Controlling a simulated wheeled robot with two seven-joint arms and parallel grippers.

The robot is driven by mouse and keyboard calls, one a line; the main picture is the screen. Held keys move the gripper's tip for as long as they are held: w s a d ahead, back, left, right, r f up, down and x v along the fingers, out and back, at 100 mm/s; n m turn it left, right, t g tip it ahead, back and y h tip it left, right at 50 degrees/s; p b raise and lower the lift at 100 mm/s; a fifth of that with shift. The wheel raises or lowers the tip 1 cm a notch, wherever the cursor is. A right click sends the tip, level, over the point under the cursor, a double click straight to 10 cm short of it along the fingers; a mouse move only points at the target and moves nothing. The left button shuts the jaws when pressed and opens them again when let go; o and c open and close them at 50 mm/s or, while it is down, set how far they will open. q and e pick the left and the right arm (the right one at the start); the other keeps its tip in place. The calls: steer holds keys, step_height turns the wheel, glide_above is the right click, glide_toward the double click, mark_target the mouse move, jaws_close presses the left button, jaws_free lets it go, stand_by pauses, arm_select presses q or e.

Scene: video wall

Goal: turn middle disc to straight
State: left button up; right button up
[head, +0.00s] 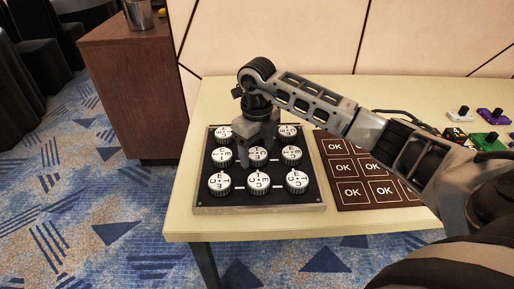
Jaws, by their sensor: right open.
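A black board (209,199) with a grid of white, ridged discs lies at the left part of the table. The middle disc (257,155) has dark letters on top; its far side is partly hidden by my right gripper. My right gripper (256,158) points down over the middle disc with its fingers apart, one at each side of the disc's far part. I cannot tell whether the fingers touch it. The disc behind it in the back row is hidden by the gripper. My left gripper is not in view.
A brown board with several OK squares (348,192) lies right of the disc board, under my right arm. Coloured blocks with black knobs (488,141) stand at the table's far right. The cream table (190,222) has a clear front-left edge. A brown cabinet (140,90) stands at the left.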

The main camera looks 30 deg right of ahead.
steer(key=shift+c, duration=0.3)
steer(key=c, duration=0.9)
steer(key=shift+c, duration=0.2)
steer(key=shift+m, duration=0.3)
